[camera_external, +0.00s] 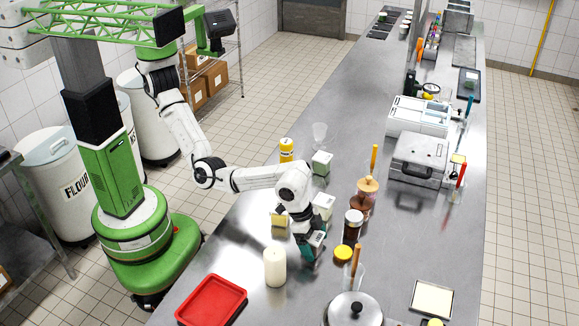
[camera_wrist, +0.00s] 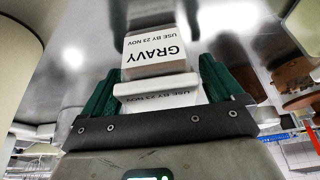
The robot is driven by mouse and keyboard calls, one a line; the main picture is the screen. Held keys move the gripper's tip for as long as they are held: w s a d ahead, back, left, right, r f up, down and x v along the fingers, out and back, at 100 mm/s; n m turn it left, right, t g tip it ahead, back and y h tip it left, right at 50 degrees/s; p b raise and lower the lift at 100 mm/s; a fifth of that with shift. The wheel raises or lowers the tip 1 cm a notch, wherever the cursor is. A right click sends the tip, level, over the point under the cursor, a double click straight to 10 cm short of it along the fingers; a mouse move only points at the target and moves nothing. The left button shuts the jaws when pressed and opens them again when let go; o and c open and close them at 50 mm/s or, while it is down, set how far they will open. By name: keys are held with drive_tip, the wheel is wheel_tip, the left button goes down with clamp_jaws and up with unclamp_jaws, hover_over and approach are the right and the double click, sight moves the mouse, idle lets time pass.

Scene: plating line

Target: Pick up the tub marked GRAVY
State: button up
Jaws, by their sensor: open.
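The white tub marked GRAVY (camera_wrist: 158,52) shows in the wrist view, its printed label reading GRAVY and USE BY 23 NOV. My gripper (camera_wrist: 160,72) has its green fingers apart, one on each side of the tub; I cannot tell whether either finger touches it. In the external view my gripper (camera_external: 309,246) points down at the steel counter, and the tub (camera_external: 318,238) shows partly at the fingers, its label too small to read there.
A pale tub (camera_external: 323,203) stands just behind my gripper, with another (camera_external: 322,163) farther back. A cream candle-like cylinder (camera_external: 275,267) stands front left, a dark jar (camera_external: 353,226) and yellow lid (camera_external: 343,253) to the right. A red tray (camera_external: 212,302) and lidded pot (camera_external: 354,310) lie nearer.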

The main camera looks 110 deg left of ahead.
drive_tip(key=c, duration=1.2)
drive_tip(key=shift+r, duration=0.8)
drive_tip(key=s+a+r+p, duration=0.1)
drive_tip(key=s+r+p, duration=0.1)
drive_tip(key=s+r, duration=0.1)
drive_tip(key=s+a+r+p, duration=0.1)
drive_tip(key=s+r+p, duration=0.2)
drive_tip(key=s, duration=0.3)
drive_tip(key=s+a+r+p, duration=0.1)
drive_tip(key=s+r+p, duration=0.1)
drive_tip(key=s+r, duration=0.2)
drive_tip(key=shift+v, duration=0.85)
